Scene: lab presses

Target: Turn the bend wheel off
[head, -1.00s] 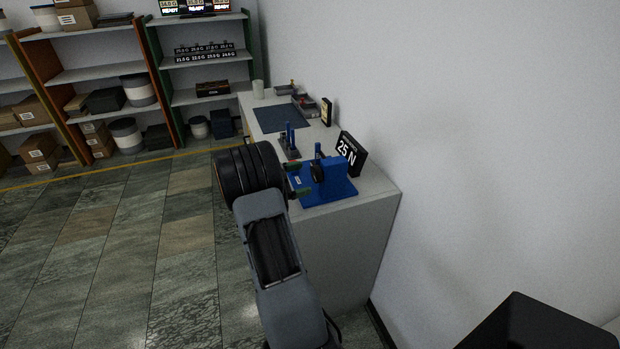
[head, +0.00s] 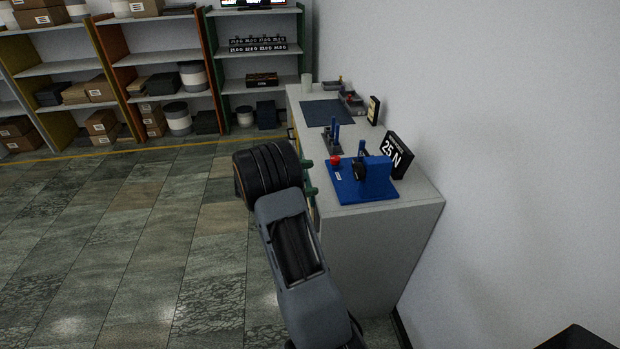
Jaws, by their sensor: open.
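A blue press (head: 375,180) stands on the near end of the white bench. A small dark wheel (head: 359,171) sits on the left face of its upright block; I take it to be the bend wheel. A red knob (head: 336,160) shows at the back left of the blue base. My gripper (head: 309,177) has green fingertips, set apart and empty. In the picture it is left of the blue base, at the bench's left edge, with a gap to the wheel. Whether the wheel is on or off cannot be told.
A black sign (head: 396,154) reading 25 N stands behind the press. A stand with blue posts (head: 333,138) and a dark mat (head: 327,113) are farther back on the bench (head: 390,228). The wall closes the right side; the floor at left is clear.

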